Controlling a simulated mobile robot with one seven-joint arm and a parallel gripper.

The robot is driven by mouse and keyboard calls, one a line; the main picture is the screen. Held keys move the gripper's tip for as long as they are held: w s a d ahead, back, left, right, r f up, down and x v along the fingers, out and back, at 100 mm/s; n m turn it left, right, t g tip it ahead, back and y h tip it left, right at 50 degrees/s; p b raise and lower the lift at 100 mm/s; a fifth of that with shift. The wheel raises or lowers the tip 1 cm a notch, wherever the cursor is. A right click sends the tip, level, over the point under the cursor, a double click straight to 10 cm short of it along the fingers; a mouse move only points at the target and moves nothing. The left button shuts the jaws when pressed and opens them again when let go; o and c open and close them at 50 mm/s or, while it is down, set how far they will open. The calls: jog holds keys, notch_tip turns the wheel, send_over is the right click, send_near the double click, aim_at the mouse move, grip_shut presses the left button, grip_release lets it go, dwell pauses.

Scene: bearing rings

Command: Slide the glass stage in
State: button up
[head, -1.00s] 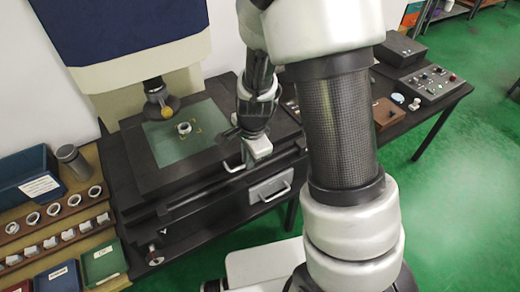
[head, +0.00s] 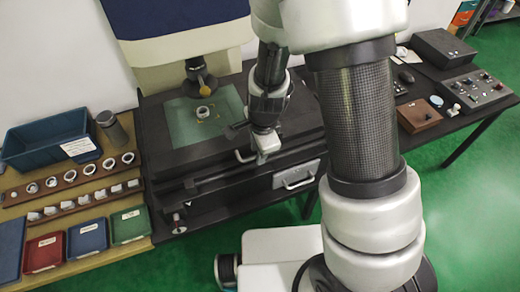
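The glass stage (head: 184,127) is a greenish pane set in a dark frame (head: 155,150) on the measuring machine. A metal bearing ring (head: 204,114) lies on the glass, inside yellow corner marks. The machine's lens (head: 195,78) hangs above and behind the ring. My gripper (head: 262,158) is at the front edge of the stage, by a pale handle (head: 243,156). Its fingers are small and partly hidden here, so I cannot tell whether they are shut on the handle.
A wooden board at left holds rows of rings (head: 77,176), a blue bin (head: 48,140), a grey cylinder (head: 112,128) and red, blue and green trays (head: 129,225). A drawer handle (head: 298,180) is below the stage. A control box (head: 470,92) stands at right.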

jog(key=shift+d, duration=0.1)
jog(key=s+r+p, duration=0.3)
jog(key=r, duration=1.4)
jog(key=shift+d, duration=0.45)
